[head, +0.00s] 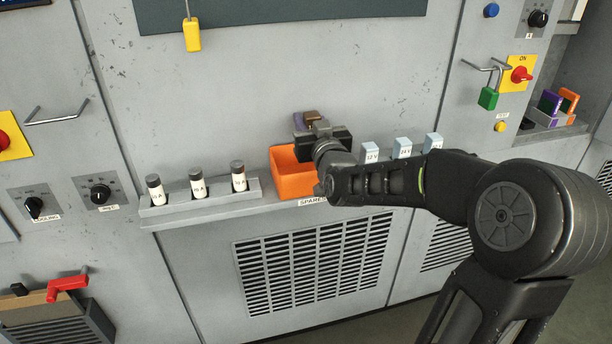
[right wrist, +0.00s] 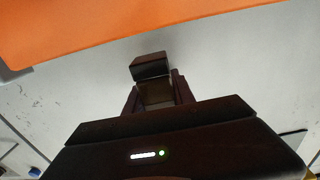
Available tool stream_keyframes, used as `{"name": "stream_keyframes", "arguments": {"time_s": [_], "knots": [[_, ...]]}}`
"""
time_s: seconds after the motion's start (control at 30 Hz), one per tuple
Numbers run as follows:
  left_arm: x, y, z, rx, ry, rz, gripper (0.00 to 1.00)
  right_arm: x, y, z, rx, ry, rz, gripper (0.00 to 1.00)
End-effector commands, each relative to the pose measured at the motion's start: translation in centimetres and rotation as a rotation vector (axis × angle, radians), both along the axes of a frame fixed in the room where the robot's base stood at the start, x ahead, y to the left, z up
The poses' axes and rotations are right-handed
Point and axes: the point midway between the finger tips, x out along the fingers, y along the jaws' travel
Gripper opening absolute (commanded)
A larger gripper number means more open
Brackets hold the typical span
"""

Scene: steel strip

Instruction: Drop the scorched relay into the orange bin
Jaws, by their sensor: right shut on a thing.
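The orange bin (head: 292,184) stands on the narrow shelf in the head view, partly hidden by my right arm. Its orange surface fills the top of the right wrist view (right wrist: 120,25). My right gripper (head: 309,124) is over the back of the bin and shut on a small brownish block, the scorched relay (head: 312,116). In the right wrist view the relay (right wrist: 151,66) shows as a dark block between the fingers (right wrist: 154,92). Whether it is above the bin's opening or behind it is hard to tell. My left gripper is out of view.
A rack (head: 200,207) with three dark-capped cylinders stands left of the bin. Pale blue labelled blocks (head: 402,148) stand to the right, close to my forearm.

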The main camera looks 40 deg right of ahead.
Motion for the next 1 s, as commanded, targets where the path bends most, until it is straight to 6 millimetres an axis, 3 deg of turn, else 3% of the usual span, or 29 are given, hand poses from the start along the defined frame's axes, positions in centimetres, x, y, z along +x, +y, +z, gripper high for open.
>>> {"name": "stream_keyframes", "arguments": {"time_s": [0.3,0.33,0.6,1.0], "knots": [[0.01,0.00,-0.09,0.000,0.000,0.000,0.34,0.00,0.00,-0.17,0.000,-0.001,0.000,0.00],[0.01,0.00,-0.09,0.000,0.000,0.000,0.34,0.00,0.00,-0.16,0.000,-0.001,0.000,0.32],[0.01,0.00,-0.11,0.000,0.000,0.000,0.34,0.00,0.01,-0.16,0.000,-0.001,0.000,0.54],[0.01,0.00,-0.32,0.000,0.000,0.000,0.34,-0.54,0.18,-0.20,0.000,-0.001,0.000,0.56]]}}
